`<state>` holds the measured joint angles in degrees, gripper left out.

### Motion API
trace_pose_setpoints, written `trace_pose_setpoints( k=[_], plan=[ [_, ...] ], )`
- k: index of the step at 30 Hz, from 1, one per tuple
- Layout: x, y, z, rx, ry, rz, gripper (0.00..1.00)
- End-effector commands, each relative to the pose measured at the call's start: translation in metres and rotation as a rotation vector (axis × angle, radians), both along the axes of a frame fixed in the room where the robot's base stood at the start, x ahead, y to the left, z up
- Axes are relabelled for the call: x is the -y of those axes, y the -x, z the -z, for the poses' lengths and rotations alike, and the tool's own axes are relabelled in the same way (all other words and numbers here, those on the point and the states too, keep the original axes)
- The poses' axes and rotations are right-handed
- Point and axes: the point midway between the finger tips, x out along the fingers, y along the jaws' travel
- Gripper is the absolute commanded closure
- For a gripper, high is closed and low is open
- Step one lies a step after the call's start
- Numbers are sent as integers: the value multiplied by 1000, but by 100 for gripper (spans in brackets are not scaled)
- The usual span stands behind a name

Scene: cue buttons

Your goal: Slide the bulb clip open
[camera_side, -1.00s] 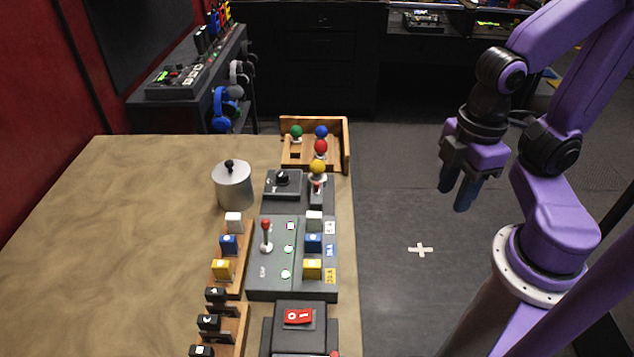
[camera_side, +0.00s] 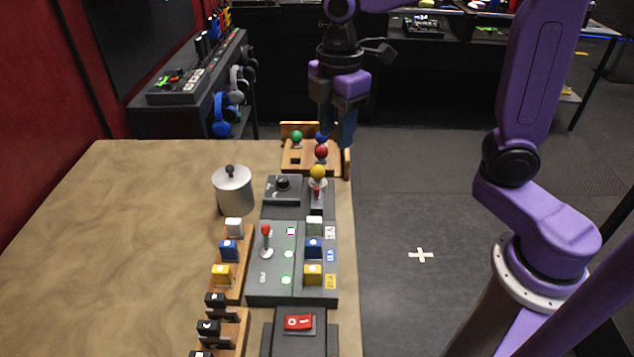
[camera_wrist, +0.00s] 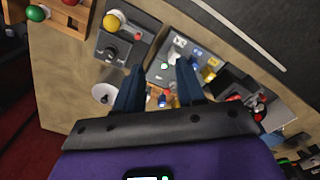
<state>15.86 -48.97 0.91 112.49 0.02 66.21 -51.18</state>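A yellow bulb (camera_side: 317,172) sits upright in a small dark holder with a red and white part (camera_side: 317,190) below the bulb, near the table's right edge. I take this holder to be the bulb clip; whether it is open or closed is too small to tell. The yellow bulb also shows at the top of the wrist view (camera_wrist: 112,22). My gripper (camera_side: 340,140) points down by the wooden bulb rack, beyond and above the holder. In the wrist view its two blue fingers (camera_wrist: 160,66) are apart, with nothing held between them.
The wooden rack (camera_side: 345,158) holds green, blue and red bulbs. A dial box (camera_side: 283,189), a metal pot (camera_side: 233,190), a panel with a red-topped lever (camera_side: 266,240) and colored blocks, and a red switch (camera_side: 298,322) stand nearby. The table's left part is clear.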

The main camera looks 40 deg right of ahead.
Motion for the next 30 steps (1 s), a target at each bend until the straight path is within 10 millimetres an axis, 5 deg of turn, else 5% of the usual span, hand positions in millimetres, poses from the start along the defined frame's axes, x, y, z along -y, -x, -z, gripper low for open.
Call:
trace_pose_setpoints(
  k=[6, 15, 30],
  plan=[
    [0, -37, -8, -4, 3, -70, 61],
    [3, -50, -6, -7, 5, -103, 61],
    [3, -49, 78, -11, 7, -100, 61]
  ],
)
